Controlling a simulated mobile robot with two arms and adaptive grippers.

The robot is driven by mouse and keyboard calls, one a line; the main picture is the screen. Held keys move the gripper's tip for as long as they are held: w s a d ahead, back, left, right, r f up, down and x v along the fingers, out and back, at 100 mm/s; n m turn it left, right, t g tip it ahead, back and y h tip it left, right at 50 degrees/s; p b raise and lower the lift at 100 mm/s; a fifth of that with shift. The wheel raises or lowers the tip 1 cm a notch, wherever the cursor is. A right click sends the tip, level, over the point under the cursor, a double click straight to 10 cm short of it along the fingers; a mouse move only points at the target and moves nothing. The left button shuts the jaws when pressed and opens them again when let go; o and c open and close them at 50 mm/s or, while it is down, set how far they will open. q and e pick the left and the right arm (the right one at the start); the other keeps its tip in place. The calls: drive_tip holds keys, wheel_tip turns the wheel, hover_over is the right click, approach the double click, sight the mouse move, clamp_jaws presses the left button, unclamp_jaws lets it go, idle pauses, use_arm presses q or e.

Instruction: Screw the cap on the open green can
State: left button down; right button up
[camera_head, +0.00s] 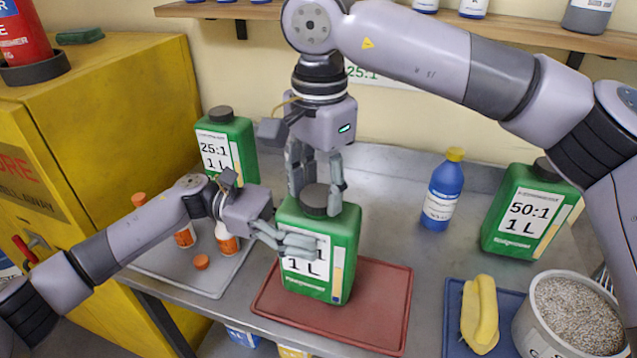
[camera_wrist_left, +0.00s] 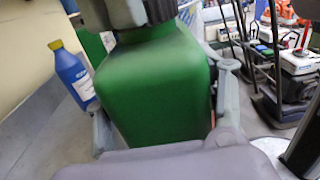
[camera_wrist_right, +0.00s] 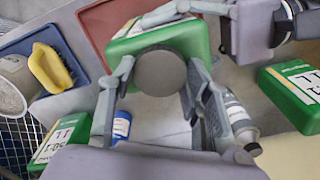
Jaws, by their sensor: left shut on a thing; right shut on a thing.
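The green can (camera_head: 320,250) with a white label stands upright on the red tray (camera_head: 385,305). My left gripper (camera_head: 287,242) is shut on the can's body, with its fingers across the label; the left wrist view shows the green body (camera_wrist_left: 155,90) between them. My right gripper (camera_head: 318,192) comes down from above and is shut on the black cap (camera_head: 314,197), which is at the can's top. The right wrist view shows the round cap (camera_wrist_right: 160,71) between the fingers, over the can. The neck is hidden, so I cannot tell how the cap sits on it.
A grey tray (camera_head: 215,285) at left holds orange-capped bottles and a loose orange cap (camera_head: 201,262). Other green cans stand at back left (camera_head: 240,145) and right (camera_head: 525,200).

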drive_tip(key=m, duration=1.2)
drive_tip(key=shift+m, duration=0.4)
drive_tip(key=m, duration=1.2)
drive_tip(key=shift+m, duration=0.4)
drive_tip(key=m, duration=0.5)
drive_tip(key=shift+m, duration=0.3)
drive_tip(key=m, duration=1.6)
